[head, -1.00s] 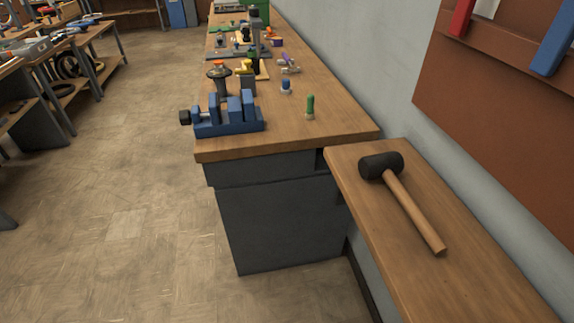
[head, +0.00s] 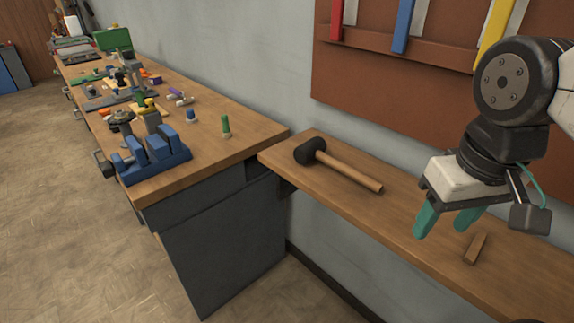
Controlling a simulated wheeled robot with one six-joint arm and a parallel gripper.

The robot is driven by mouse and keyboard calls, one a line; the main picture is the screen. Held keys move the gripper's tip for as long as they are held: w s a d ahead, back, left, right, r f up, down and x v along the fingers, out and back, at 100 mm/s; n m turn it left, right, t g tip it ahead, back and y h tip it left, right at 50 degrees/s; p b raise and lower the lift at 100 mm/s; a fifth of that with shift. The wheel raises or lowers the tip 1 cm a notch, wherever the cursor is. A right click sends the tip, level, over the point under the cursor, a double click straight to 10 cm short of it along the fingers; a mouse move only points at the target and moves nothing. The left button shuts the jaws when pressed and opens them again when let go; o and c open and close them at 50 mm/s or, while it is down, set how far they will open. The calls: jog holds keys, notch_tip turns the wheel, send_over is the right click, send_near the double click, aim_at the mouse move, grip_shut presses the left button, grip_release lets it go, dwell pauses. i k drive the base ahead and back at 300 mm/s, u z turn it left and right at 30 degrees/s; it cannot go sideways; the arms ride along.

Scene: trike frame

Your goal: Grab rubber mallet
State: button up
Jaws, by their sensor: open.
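The rubber mallet (head: 338,164) lies on its side on the narrow wooden shelf, with its black head at the left and its wooden handle pointing right and toward me. My gripper (head: 441,228) is at the right of the head view, with its two green fingers pointing down and apart. It is open and empty. It is to the right of the mallet's handle end and clear of it, above the shelf. Nothing hides the mallet.
The wooden shelf (head: 400,225) also bears a small wooden block (head: 475,247) near my gripper. A workbench (head: 235,140) at the left carries a blue vise (head: 152,158) and several small tools. A brown tool board (head: 360,75) hangs on the wall behind.

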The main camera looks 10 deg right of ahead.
aim_at(315, 147)
jog(key=u, duration=2.4)
jog(key=i, duration=2.95)
jog(key=z, duration=3.7)
jog(key=i, duration=0.5)
jog(key=z, duration=0.15)
